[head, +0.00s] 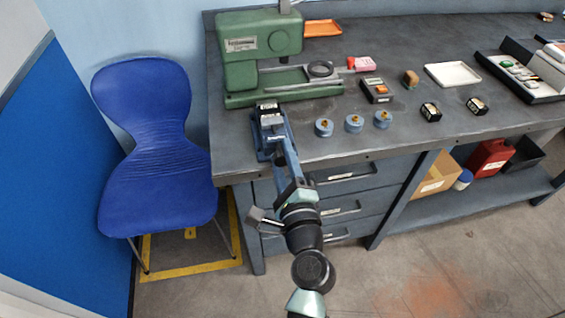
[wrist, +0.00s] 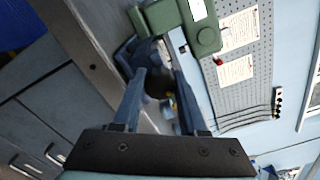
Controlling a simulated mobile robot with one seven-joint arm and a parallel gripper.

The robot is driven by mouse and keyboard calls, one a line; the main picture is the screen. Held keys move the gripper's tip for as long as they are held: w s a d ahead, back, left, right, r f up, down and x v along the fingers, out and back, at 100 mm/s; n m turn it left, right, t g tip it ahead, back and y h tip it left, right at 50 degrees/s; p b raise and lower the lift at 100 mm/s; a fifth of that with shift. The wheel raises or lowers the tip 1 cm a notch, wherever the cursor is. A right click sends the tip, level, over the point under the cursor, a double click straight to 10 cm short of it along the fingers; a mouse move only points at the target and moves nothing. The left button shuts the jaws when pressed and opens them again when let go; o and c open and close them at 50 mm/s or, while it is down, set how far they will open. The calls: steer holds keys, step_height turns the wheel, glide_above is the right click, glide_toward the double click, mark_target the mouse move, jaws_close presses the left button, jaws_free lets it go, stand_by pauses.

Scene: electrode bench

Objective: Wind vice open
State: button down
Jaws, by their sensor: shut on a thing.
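The blue vice (head: 265,127) is mounted at the front left edge of the bench, with pale jaws on top. Part of it shows beyond my fingers in the wrist view (wrist: 140,48). My gripper (head: 284,146) reaches up to the front of the vice from the bench's front side. In the wrist view my gripper's two fingers (wrist: 160,75) stand on either side of a dark round part (wrist: 157,84) at the vice's front, which I take for its handle hub. My gripper is shut on this vice handle. The fingers hide much of the handle, and the jaw gap is hard to judge.
A green press (head: 262,40) stands behind the vice. Several blue round pots (head: 354,123) stand to its right, with a small dark meter (head: 376,90) behind them. The grey bench (head: 430,60) has drawers below. A blue chair (head: 150,150) stands at left.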

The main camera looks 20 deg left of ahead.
steer(key=n+b, duration=0.3)
steer(key=n, duration=0.2)
steer(key=shift+f+b, duration=0.15)
steer(key=shift+b, duration=0.15)
steer(key=shift+n+b, duration=0.9)
steer(key=shift+n, duration=0.8)
steer(key=shift+r, duration=0.2)
steer(key=shift+c, duration=2.3)
jaws_free()
steer(key=b+v, duration=0.1)
steer(key=v, duration=1.2)
